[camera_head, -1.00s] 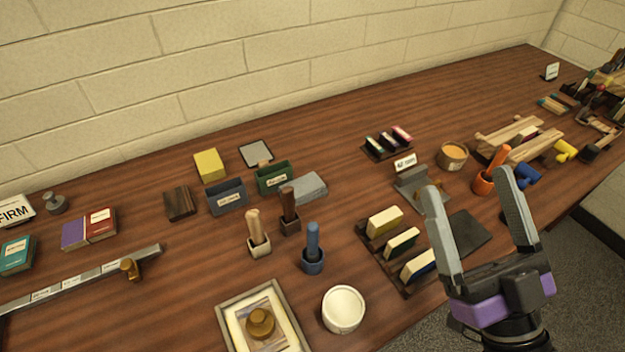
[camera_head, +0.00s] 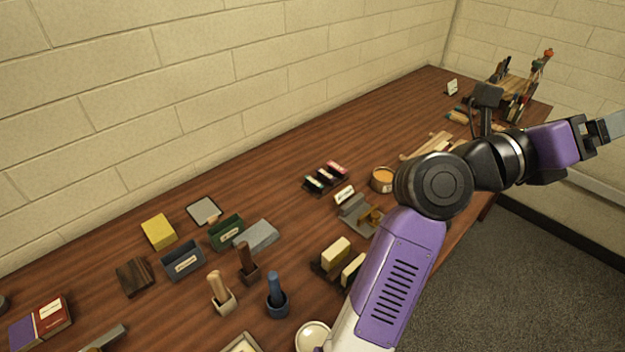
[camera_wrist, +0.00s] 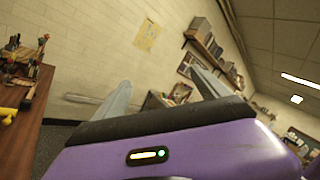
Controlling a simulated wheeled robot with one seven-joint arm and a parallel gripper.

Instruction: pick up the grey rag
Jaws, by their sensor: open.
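A grey, flat, folded-looking block (camera_head: 257,237) lies on the table beside the green box in the head view; it may be the grey rag, but I cannot tell for certain. My gripper (camera_head: 608,129) is at the far right edge of the head view, beyond the table's front edge and far from that grey thing. Its fingers are partly cut off there. In the wrist view my gripper (camera_wrist: 163,90) shows two spread fingers with nothing between them, facing the room. My arm hides part of the table's right side.
The wooden table (camera_head: 120,240) runs along a block wall. A green box (camera_head: 226,233), a blue-grey box (camera_head: 183,262) and a yellow block (camera_head: 158,231) stand near the grey thing. A blue-handled tool (camera_head: 276,293) stands in front. Open floor (camera_head: 540,270) lies right of the table.

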